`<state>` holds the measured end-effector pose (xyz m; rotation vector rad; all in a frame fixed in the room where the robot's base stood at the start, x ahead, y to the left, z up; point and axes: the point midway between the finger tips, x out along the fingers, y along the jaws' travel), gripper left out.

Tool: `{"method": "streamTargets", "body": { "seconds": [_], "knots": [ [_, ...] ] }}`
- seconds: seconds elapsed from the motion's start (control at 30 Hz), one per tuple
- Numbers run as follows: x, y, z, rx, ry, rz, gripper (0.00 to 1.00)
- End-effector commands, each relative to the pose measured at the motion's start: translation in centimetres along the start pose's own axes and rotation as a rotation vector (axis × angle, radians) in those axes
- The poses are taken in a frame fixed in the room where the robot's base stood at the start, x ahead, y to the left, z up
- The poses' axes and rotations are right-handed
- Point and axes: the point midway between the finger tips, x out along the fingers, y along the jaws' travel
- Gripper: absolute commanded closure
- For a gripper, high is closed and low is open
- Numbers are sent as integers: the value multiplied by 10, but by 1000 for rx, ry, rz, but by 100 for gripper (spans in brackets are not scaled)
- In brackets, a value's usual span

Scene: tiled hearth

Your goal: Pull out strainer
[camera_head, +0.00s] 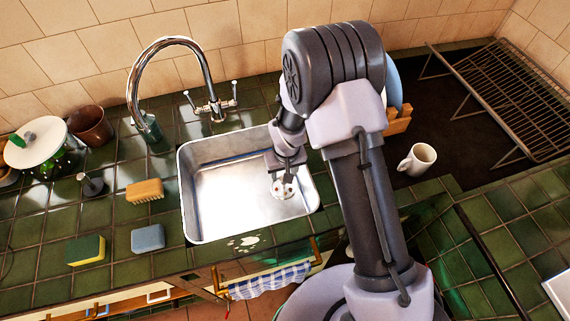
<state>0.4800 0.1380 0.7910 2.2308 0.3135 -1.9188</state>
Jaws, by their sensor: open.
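The strainer (280,190) is a small round piece at the drain in the floor of the metal sink (215,205), toward its right side. My gripper (287,178) points down inside the sink, directly over the strainer. Its jaws are open, and the fingertips appear at or just above the strainer. I cannot tell whether they touch it. The gripper hides part of the strainer's upper side.
A curved faucet (168,42) stands behind the sink. A brush (145,190), blue sponge (148,238) and yellow-green sponge (86,250) lie left of it. A white mug (417,159) and wire rack (510,90) are at right. The sink's left half is empty.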

Motion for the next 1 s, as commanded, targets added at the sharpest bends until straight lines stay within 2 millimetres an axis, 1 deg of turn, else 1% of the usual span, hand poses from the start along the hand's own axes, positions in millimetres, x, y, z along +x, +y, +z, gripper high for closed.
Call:
{"method": "streamTargets", "body": {
  "seconds": [0.03,0.1,0.2,0.33,0.57,0.6,0.67,0.7,0.83,0.93,0.97,1.0],
  "knots": [
    [16,0,1,0,-1,0,52],
    [30,0,1,0,-2,0,52],
    [45,0,0,0,0,0,52],
    [54,0,0,0,1,0,52],
    [54,0,-1,0,1,0,52],
    [54,0,-1,0,1,0,54],
    [54,0,-1,0,1,0,66],
    [54,0,0,0,1,0,74],
    [54,0,0,0,1,0,99],
    [54,0,0,0,1,0,100],
    [54,0,0,0,1,0,84],
    [54,0,0,0,1,0,92]
  ]
}}
